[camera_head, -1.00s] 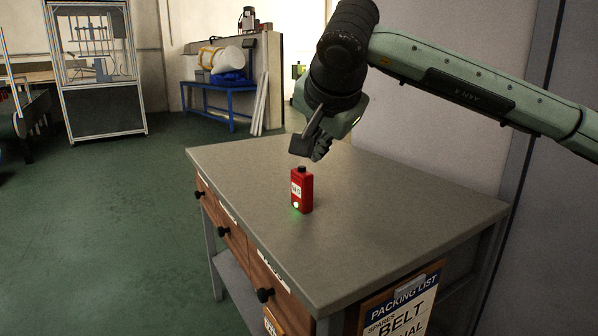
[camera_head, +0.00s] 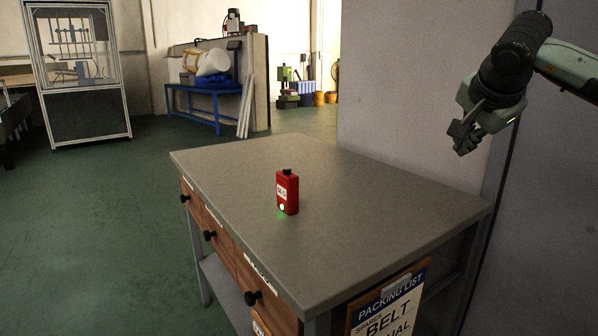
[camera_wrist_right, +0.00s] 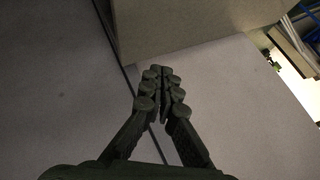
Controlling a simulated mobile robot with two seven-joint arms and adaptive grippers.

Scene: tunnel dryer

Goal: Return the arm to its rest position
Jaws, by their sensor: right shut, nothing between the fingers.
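My right arm (camera_head: 515,60) comes in from the upper right of the head view. My right gripper (camera_head: 459,140) hangs beyond the right edge of the table, in front of the grey wall panel, well apart from everything on the tabletop. In the right wrist view its fingers (camera_wrist_right: 161,95) are closed together with nothing between them. A small red device (camera_head: 287,192) with a black top, a white label and a lit green light stands upright on the grey table (camera_head: 370,200). My left gripper is in neither view.
The table has drawers with black knobs (camera_head: 252,298) and a packing list sign (camera_head: 388,300) on its side. A grey wall panel (camera_head: 400,80) rises behind it. A glass-fronted cabinet (camera_head: 80,75) and a blue bench (camera_head: 205,100) stand farther back. Green floor at left is open.

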